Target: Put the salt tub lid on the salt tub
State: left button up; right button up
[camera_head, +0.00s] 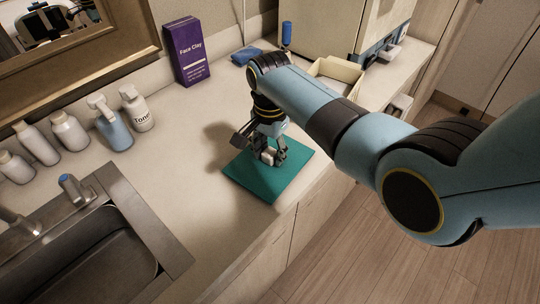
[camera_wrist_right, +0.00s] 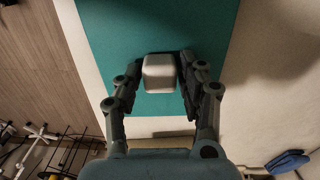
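A small pale grey-white block with rounded edges (camera_wrist_right: 159,73) is over the teal mat in the right wrist view. It looks like the salt tub or its lid; I cannot tell which, or whether both are there together. My right gripper (camera_wrist_right: 160,66) points down with one finger on each side of the block, very close to it. I cannot tell whether the fingers press on it. In the head view the right gripper (camera_head: 270,156) is low over the mat, and its fingers partly hide the block. No separate lid shows. My left gripper is not in view.
The teal mat (camera_head: 284,183) lies near the counter's front edge. A sink (camera_head: 105,245) and several bottles (camera_head: 114,126) are at left. A purple Face Clay box (camera_head: 187,52), blue cloth (camera_head: 245,55) and cream open tray (camera_head: 336,76) stand behind. Counter left of the mat is clear.

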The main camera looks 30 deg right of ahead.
aim_at(270, 151)
grip_shut()
jog(key=shift+r, duration=0.4)
dwell(0.5)
jog(key=shift+r+p, duration=0.5)
jog(key=shift+r, duration=1.2)
